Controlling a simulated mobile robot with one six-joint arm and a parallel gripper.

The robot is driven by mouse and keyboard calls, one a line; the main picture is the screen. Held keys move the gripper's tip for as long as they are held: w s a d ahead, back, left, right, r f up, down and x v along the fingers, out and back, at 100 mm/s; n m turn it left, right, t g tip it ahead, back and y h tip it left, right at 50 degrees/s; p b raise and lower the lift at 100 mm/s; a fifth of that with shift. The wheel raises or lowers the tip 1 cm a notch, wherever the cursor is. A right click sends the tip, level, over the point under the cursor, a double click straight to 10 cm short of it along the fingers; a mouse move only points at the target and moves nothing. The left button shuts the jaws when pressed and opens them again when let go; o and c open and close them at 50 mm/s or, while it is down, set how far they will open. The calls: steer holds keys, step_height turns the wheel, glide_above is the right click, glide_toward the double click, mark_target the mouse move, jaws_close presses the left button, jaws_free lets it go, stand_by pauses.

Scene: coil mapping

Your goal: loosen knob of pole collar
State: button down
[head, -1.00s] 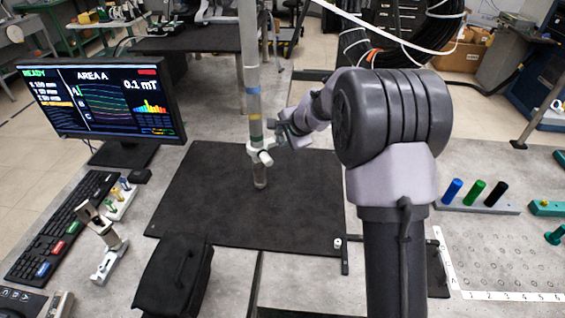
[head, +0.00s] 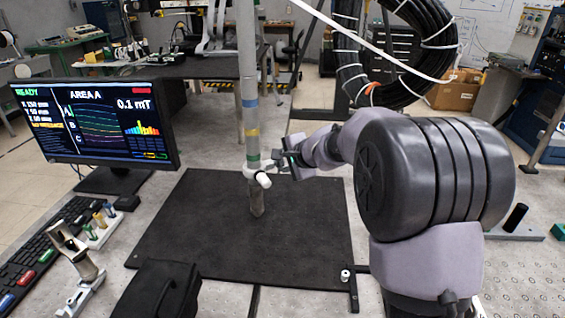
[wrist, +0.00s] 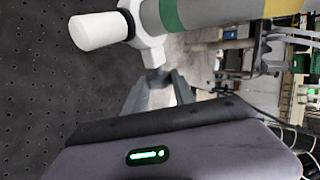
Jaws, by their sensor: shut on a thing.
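An upright pole (head: 247,110) with blue, yellow and green bands stands on a black mat. A white collar (head: 253,167) is around it at the green band, with a white cylinder (head: 264,181) sticking out toward the front. In the wrist view, the collar (wrist: 150,35) shows with the white cylinder (wrist: 95,31) to the left and a small grey knob (wrist: 157,76) on its near side. My gripper (head: 286,160) is at the collar's right side; in the wrist view its fingers (wrist: 158,92) are shut on the grey knob. The fingers partly hide the knob.
The monitor (head: 95,120) and keyboard (head: 45,250) are at left. A black case (head: 160,290) lies in front of the black mat (head: 200,220). A holder with black cylinder (head: 516,218) stands at right. Much of the mat is bare.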

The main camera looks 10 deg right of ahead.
steer(key=shift+r, duration=0.1)
steer(key=c, duration=1)
jaws_free()
steer(key=shift+c, duration=0.2)
steer(key=p+v, duration=0.4)
steer(key=v, duration=1.3)
steer(key=shift+r, duration=0.15)
steer(key=shift+s, duration=0.15)
